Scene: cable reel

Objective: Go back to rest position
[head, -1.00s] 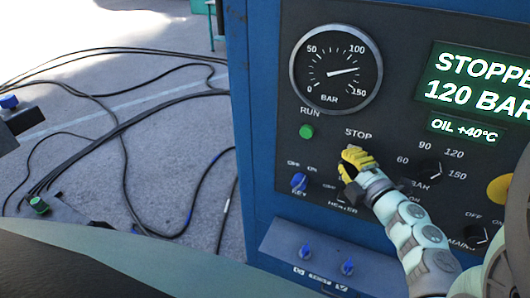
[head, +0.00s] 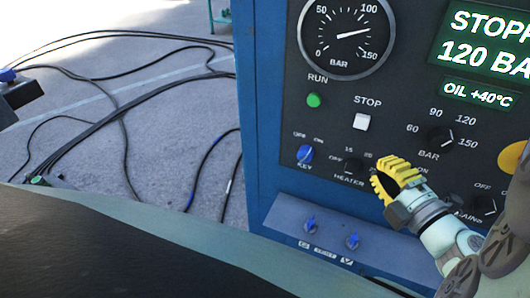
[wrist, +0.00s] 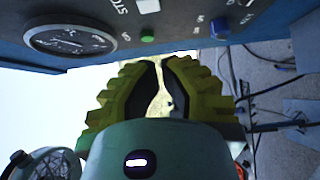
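My gripper (head: 392,178) has yellow ridged fingers and is in front of the lower middle of the blue control panel (head: 262,120) in the head view, below and right of the white STOP button (head: 362,122). In the wrist view the two fingers of my gripper (wrist: 160,68) curve toward each other with a narrow gap between the tips. Nothing is seen between them. The panel's display (head: 485,45) reads STOPP, cut off at the edge, and 120 BAR. The gripper covers part of the panel near the HEATER knob.
A pressure gauge (head: 346,36), green RUN button (head: 314,100), blue KEY switch (head: 305,153) and BAR knob (head: 440,138) are on the panel. A ledge with blue valves (head: 310,225) juts out below. Black cables (head: 125,125) lie across the grey floor at left.

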